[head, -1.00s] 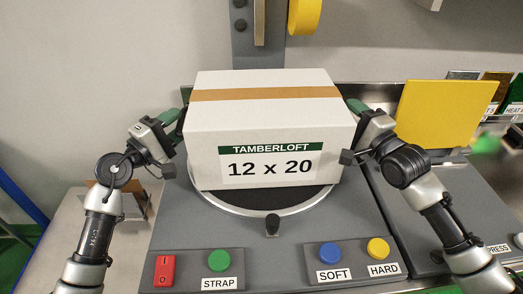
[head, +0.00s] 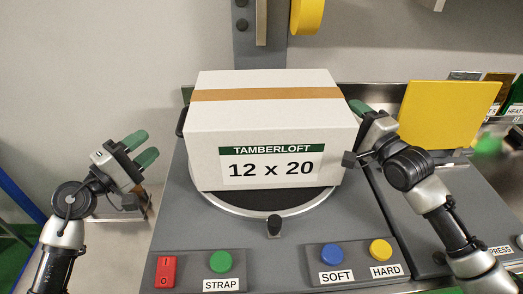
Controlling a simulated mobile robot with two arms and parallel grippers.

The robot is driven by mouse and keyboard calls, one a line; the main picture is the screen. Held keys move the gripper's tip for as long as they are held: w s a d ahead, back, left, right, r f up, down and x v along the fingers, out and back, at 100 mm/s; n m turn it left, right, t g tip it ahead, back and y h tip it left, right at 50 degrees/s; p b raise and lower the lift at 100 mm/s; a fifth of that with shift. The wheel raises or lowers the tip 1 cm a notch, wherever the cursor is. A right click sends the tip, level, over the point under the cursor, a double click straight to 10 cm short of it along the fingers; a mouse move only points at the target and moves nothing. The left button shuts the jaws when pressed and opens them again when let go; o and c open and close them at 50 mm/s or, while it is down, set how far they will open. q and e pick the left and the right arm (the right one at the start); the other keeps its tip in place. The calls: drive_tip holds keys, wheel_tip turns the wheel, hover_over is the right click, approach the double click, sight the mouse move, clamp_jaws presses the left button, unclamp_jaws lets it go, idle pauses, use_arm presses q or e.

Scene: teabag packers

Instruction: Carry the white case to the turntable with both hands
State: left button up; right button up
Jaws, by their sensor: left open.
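The white case (head: 268,125) is a closed box with a brown tape strip and a label reading TAMBERLOFT 12 x 20. It sits upright on the round turntable (head: 232,208), whose front rim shows below it. My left gripper (head: 142,148) is open and empty, clear of the case to its left, with both green fingertips showing. My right gripper (head: 358,106) is at the case's right side, by a handle-like edge. Its fingers are partly hidden by the case and its own body, so its jaws cannot be judged.
The panel in front carries a red switch (head: 166,272), a green STRAP button (head: 220,261), a blue SOFT button (head: 332,253) and a yellow HARD button (head: 381,250). A yellow plate (head: 450,112) stands behind my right arm. A grey column rises behind the case.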

use_arm(q)
drive_tip(key=shift+d+p, duration=0.3)
drive_tip(key=shift+d, duration=0.2)
use_arm(e)
drive_tip(key=v, duration=0.7)
drive_tip(key=shift+s+d+f, duration=0.15)
drive_tip(key=shift+s+d, duration=0.1)
drive_tip(key=shift+d, duration=0.05)
use_arm(q)
drive_tip(key=shift+w+d, duration=0.1)
drive_tip(key=shift+r, duration=0.1)
